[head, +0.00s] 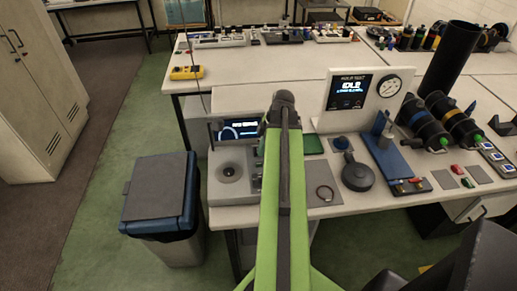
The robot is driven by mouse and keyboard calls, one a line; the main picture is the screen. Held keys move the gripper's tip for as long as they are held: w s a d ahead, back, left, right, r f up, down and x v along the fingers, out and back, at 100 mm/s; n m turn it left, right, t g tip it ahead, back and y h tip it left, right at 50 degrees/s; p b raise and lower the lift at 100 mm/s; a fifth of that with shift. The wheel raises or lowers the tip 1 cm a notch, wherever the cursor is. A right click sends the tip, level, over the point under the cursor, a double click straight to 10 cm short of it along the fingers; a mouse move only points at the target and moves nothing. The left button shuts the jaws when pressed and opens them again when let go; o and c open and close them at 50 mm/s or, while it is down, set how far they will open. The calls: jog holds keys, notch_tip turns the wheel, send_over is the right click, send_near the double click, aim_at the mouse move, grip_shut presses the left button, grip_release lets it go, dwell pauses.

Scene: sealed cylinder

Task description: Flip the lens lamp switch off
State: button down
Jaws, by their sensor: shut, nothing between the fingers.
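A grey console (222,194) with a dark round lens-like part (229,171) stands at the table's left front corner. A small lit screen (238,130) is at its back. Small dark controls (257,170) run along the console's right edge, partly covered by my arm. I cannot tell which is the lens lamp switch, or its position. My green and dark arm reaches up the middle of the view, over the table's front edge. Its dark far end is right of the screen. I cannot make out my gripper or its fingers.
Dark cylinders (428,122) lie at the right. A lidded bin (158,190) stands left of the table.

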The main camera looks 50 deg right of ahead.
jog(key=shift+w+a, duration=0.25)
jog(key=shift+w, duration=0.05)
jog(key=shift+w+d+r, duration=0.2)
jog(key=shift+w+d, duration=0.35)
jog(key=shift+d, duration=0.2)
jog(key=shift+r+p, duration=0.1)
jog(key=shift+p, duration=0.2)
jog(key=r+p, duration=0.4)
jog(key=shift+s+a+r+p, duration=0.2)
jog(key=shift+a+r+p, duration=0.1)
jog(key=shift+a, duration=0.05)
jog(key=s+r+p, duration=0.4)
jog(key=r+p, duration=0.4)
jog(key=shift+d+r+p, duration=0.3)
jog(key=shift+d, duration=0.05)
